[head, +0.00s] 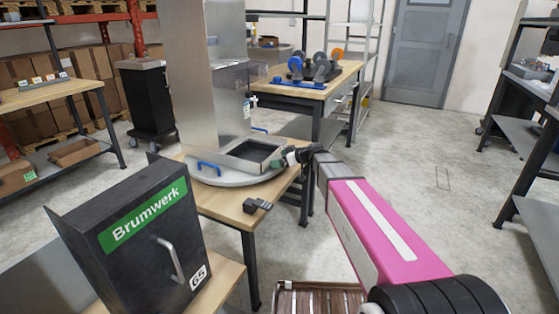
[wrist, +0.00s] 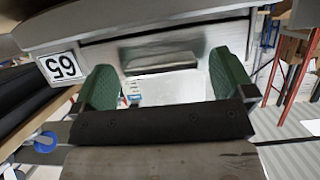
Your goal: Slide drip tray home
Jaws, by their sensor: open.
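The drip tray (head: 256,155), a shallow grey rectangle with a dark inside, sits low at the front of a tall metal dispenser (head: 190,75) on a round pale base (head: 222,177). My gripper (head: 284,158), with green fingers, is at the tray's right end. In the wrist view my gripper (wrist: 164,82) is open, its two green fingers apart. A pale metal front with a recessed slot (wrist: 160,56) lies ahead between them. I see nothing held. Whether the fingers touch the tray cannot be told.
A black Brumwerk box (head: 140,235) with a grey handle stands at front left. A small dark block (head: 257,204) lies on the wooden table (head: 235,217) near the base. A blue handle (head: 208,168) is left of the tray. Behind is another workbench (head: 335,85). Open floor lies to the right.

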